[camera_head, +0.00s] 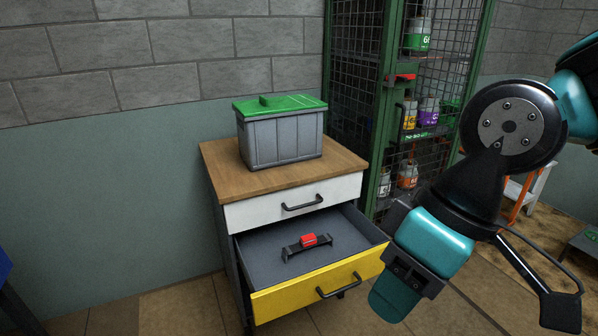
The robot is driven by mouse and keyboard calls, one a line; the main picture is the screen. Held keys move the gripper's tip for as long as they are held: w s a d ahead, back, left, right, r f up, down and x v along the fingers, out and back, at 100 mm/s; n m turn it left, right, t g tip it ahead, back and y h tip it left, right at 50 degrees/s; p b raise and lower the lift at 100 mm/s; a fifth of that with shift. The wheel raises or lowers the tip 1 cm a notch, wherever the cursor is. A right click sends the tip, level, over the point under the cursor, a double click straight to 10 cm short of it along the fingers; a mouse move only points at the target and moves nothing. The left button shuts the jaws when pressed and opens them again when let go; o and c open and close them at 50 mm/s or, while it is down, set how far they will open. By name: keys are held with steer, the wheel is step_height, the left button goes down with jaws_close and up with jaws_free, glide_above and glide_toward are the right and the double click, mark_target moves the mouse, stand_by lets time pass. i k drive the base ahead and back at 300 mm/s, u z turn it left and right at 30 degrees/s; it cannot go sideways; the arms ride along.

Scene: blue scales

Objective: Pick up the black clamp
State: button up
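The black clamp (291,250) lies on the grey floor of an open drawer (264,268) with a yellow front. It is a dark bar with short upturned ends and a red block on its middle. My gripper (486,293) hangs at the right, in front of and to the right of the drawer, apart from the clamp. One black finger is splayed out to the lower right, and a dark and teal part sits to the left. The gripper looks open, and I see nothing held in it.
A grey bin (282,140) with a green lid stands on the wooden top of the cabinet (222,160). A shut white drawer (300,200) is above the open one. A green mesh cage (380,110) with gas cylinders stands behind at the right. Floor at the left is mostly clear.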

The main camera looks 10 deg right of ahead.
mark_target(308, 241)
steer(key=z, duration=1)
steer(key=i, duration=1.2)
steer(key=u, duration=2.55)
